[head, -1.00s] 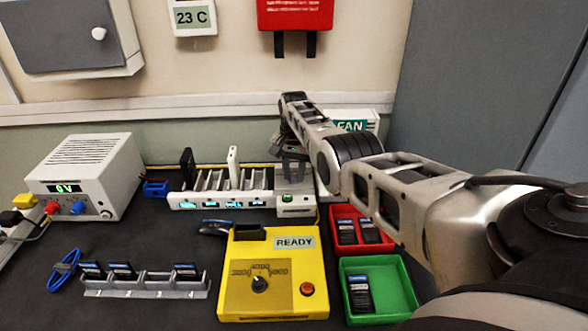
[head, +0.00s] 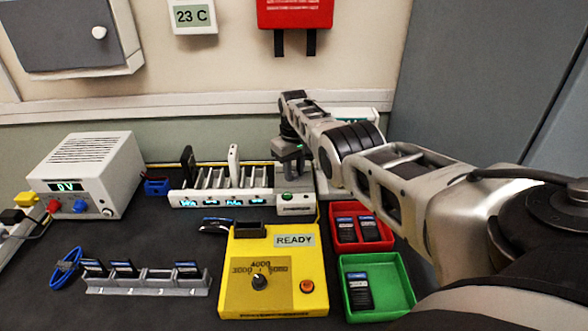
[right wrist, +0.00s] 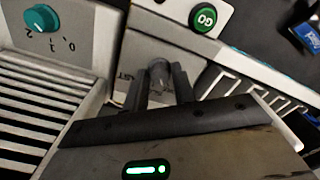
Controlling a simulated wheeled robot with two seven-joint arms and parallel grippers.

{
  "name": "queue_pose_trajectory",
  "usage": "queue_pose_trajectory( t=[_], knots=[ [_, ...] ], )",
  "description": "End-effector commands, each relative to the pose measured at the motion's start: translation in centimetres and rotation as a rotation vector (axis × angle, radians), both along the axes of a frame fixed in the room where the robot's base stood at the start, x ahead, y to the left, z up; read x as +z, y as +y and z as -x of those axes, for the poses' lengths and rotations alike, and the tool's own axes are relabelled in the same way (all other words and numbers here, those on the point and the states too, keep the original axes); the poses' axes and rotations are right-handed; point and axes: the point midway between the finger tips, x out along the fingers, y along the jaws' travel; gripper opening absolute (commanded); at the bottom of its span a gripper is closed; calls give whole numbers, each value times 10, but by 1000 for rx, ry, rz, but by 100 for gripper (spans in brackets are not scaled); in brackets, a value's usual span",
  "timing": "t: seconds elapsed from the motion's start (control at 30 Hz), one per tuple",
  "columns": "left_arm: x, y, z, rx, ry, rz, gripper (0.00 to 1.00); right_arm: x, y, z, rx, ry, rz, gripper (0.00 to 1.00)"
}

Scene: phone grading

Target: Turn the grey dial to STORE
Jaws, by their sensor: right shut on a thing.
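The grey dial (right wrist: 159,70) shows between the fingers in the right wrist view, on the pale panel at the right end of the charging rack (head: 297,210). Letters reading "AST" show beside it on the panel; no STORE label is readable, and the dial's pointer cannot be made out. My right gripper (right wrist: 160,88) is shut on the dial. In the head view my right gripper (head: 289,172) is over the rack's right end and hides the dial. My left gripper is not in view.
A green GO button (right wrist: 204,18) is close by the dial. A teal knob (right wrist: 42,19) is on a neighbouring device. A yellow READY box (head: 235,300), a red tray (head: 361,208) and a green tray (head: 398,291) stand in front. Phones stand upright in the rack.

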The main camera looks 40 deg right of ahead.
Motion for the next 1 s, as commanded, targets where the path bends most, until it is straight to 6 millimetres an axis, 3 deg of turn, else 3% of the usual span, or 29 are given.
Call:
queue_pose_trajectory(
  t=[0.4, 0.93, 0.97, 1.0],
  knots=[
    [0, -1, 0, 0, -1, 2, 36, 1, -1, 0, 182, -2, 1, 4],
    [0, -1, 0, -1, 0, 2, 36, 1, -1, -1, 205, -2, 2, 4],
    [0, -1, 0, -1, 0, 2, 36, 1, -1, -1, 205, -2, 2, 29],
    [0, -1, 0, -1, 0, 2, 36, 1, 0, -1, 205, -2, 2, 40]
  ],
)
